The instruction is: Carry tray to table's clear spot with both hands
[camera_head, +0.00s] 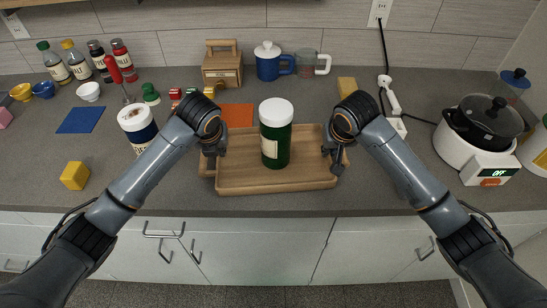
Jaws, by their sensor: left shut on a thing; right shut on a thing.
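A wooden tray (275,188) is at the front middle of the grey counter, near its front edge. A green jar (276,145) with a white lid stands upright on it. My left gripper (212,157) is shut on the tray's left side. My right gripper (335,157) is shut on its right side. My wrists hide parts of both tray ends. I cannot tell whether the tray is lifted or rests on the counter. A strip of similar wood shows at the tray's left, partly hidden.
A white-lidded blue jar (137,125) and yellow block (75,175) are to the left. Behind the tray are an orange mat (238,115), wooden box (222,68) and blue mug (268,62). A white cooker (470,148) stands right. The counter between tray and cooker looks clear.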

